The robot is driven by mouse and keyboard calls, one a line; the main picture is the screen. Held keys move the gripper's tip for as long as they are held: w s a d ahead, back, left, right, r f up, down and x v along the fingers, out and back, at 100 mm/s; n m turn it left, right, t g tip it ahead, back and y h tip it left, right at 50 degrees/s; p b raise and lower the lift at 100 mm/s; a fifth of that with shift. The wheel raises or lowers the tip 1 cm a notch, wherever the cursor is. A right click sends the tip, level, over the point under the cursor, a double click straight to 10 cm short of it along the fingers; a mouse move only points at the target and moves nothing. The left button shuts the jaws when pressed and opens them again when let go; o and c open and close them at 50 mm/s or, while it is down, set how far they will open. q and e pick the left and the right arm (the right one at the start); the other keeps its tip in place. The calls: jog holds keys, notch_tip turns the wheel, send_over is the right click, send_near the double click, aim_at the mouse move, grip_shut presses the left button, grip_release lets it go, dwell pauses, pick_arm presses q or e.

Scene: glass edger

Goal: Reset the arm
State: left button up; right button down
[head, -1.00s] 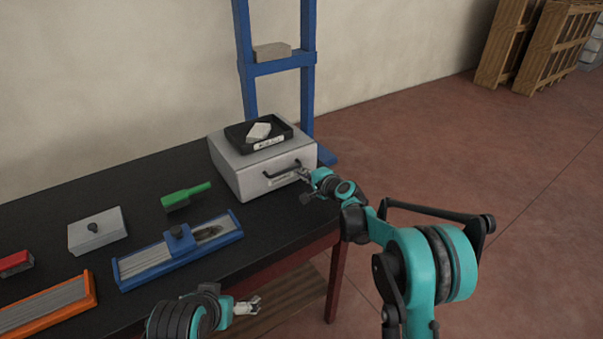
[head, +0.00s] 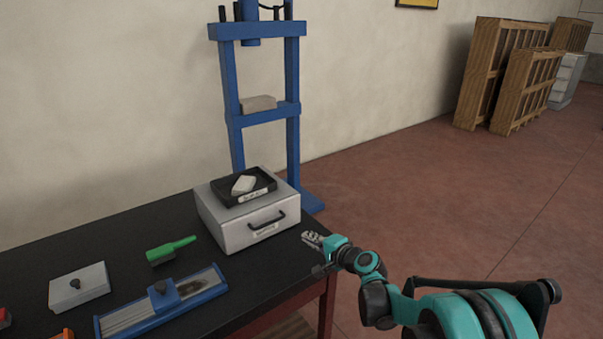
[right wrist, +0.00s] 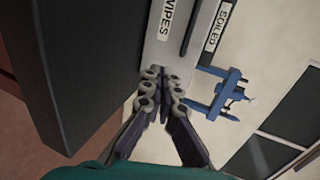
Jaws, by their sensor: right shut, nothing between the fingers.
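My right gripper (head: 312,240) is shut and empty, just off the right front corner of the grey drawer box. It also shows in the right wrist view (right wrist: 163,80), fingers together, with the box front beyond it. My right arm reaches in from the lower right. The grey box (head: 222,236) stands on the black table with its drawer closed and a dark handle (head: 267,220) on its front. A black tray (head: 229,198) with a white piece in it sits on top. In the right wrist view the labels read WIPES and SOILED. My left gripper is not in view.
A blue press frame (head: 233,100) stands behind. Wooden crates (head: 525,85) lean at the far wall. The floor to the right is clear.

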jog(key=s+d+r+n+g+h, duration=0.1)
jog(key=s+d+r+n+h, duration=0.15)
jog(key=s, duration=0.65)
jog(key=s+d+r+n+g+h, duration=0.1)
jog(key=s+d+r+n+g, duration=0.2)
jog(key=s, duration=0.6)
jog(key=s+d+f+n+h, duration=0.2)
jog(key=s+d+f, duration=0.1)
jog(key=s, duration=0.6)
jog(key=s+d+f+n+h, duration=0.3)
jog(key=s+d, duration=0.3)
jog(key=s, duration=0.3)
jog(key=shift+s+d+f+g, duration=0.15)
jog(key=shift+d+g, duration=0.05)
jog(key=shift+g, duration=0.1)
